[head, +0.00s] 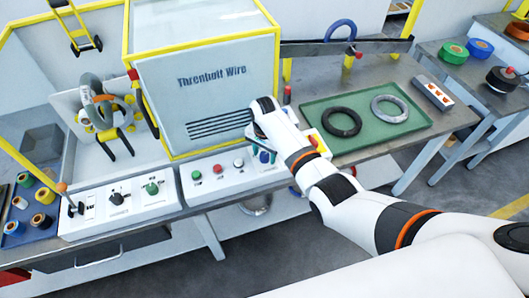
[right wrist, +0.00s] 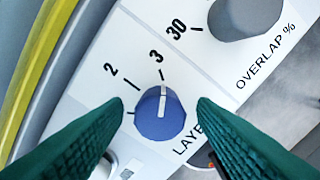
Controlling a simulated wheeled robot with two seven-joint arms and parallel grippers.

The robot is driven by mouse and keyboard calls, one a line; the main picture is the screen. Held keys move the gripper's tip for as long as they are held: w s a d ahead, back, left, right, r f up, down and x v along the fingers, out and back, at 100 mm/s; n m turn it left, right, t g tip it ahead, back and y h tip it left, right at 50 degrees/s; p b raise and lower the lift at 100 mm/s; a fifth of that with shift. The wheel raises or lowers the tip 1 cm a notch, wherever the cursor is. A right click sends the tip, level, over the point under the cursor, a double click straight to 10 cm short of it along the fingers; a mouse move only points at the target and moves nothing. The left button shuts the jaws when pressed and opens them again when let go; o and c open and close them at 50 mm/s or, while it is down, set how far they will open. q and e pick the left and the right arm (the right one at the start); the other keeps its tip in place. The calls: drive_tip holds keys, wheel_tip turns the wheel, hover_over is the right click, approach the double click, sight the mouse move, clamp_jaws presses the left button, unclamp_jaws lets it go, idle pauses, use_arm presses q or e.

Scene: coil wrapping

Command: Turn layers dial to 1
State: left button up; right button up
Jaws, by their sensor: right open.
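The layers dial (right wrist: 158,115) is a round blue knob with a white pointer line. It is in the middle of the right wrist view, and the pointer lines up with the mark beside the 3. The 2 is printed to its upper left; no 1 shows, as my left-hand finger covers that side. My right gripper (right wrist: 161,106) is open, its green ribbed fingers on either side of the dial with gaps to it. In the head view the right gripper (head: 265,153) is over the right end of the control panel (head: 230,184). My left gripper is out of view.
The grey overlap dial (right wrist: 247,16) is near, at the upper right of the wrist view. A yellow-framed machine cover (head: 205,85) stands behind the panel. A green tray (head: 368,137) with a black coil (head: 341,122) and a grey coil (head: 389,109) is to the right.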

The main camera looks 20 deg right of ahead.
drive_tip(key=c, duration=1)
